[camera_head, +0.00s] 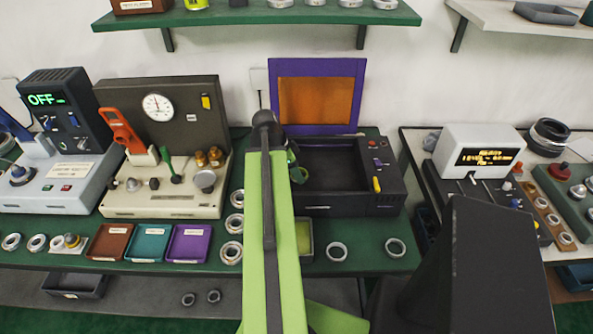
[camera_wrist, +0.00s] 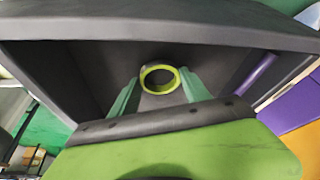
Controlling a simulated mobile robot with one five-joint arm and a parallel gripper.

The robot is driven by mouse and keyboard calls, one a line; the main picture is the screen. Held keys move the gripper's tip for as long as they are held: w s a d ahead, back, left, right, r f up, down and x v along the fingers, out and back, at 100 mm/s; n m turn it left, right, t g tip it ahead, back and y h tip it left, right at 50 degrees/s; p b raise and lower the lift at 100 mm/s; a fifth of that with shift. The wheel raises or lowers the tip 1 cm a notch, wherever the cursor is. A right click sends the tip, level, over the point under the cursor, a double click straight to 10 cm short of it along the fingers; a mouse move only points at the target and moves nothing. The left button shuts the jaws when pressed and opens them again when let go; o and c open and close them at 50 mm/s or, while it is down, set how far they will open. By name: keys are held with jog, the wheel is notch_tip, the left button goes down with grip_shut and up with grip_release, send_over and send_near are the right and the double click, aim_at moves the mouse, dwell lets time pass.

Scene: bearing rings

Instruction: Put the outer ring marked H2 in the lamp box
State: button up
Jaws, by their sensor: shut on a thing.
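My gripper (camera_wrist: 160,94) is shut on a ring (camera_wrist: 158,67), which looks yellow-green in the wrist view. Its H2 mark cannot be read. The ring is held between the two green fingertips, inside the mouth of a dark open box (camera_wrist: 60,25), apparently the lamp box. In the head view this dark box (camera_head: 345,205) has a raised purple-framed orange lid (camera_head: 315,67). My green arm covers its left side. The ring and fingertips show only in part there, at the box's left end. Whether the ring touches the box floor cannot be told.
Loose rings lie on the green bench, two of them (camera_head: 336,251) (camera_head: 396,247) in front of the box. A column of rings (camera_head: 235,223) stands left of my arm, beside the beige gauge machine (camera_head: 175,110). Brown, teal and purple trays (camera_head: 188,240) line the front edge.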

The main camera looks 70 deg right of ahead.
jog(key=o, duration=1.5)
jog(key=shift+f, duration=0.1)
jog(key=shift+c, duration=0.2)
jog(key=shift+w+a+r+p, duration=0.1)
jog(key=shift+r+p, duration=0.5)
jog(key=shift+p, duration=0.05)
jog(key=p+v, duration=1)
jog(key=v, duration=0.1)
